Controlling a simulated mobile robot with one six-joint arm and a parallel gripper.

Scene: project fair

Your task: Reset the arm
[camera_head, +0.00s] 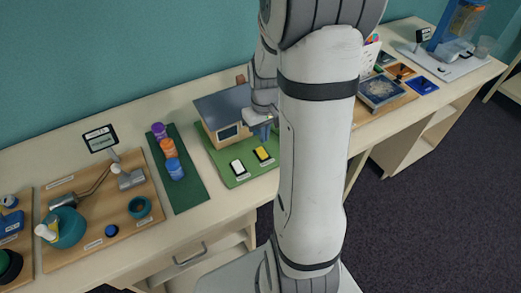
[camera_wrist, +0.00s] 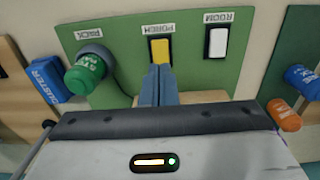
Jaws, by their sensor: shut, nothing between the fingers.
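My gripper (camera_wrist: 158,70) is shut with nothing between its blue fingers. In the wrist view its tips are just beside the yellow switch (camera_wrist: 159,50) labelled PORCH; whether they touch it I cannot tell. A white switch (camera_wrist: 217,42) labelled ROOM sits to the right of it. In the head view my gripper (camera_head: 263,131) hangs over the green board (camera_head: 224,180), behind the yellow switch (camera_head: 263,154) and beside the model house (camera_head: 223,113). The white switch (camera_head: 237,167) is to the left. My arm hides the board's right part.
A green knob (camera_wrist: 85,75) and a blue box (camera_wrist: 48,79) are left in the wrist view. In the head view, a dark green mat (camera_head: 185,196) with several coloured jars lies left of the house. A wooden tool board (camera_head: 80,262) is farther left.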

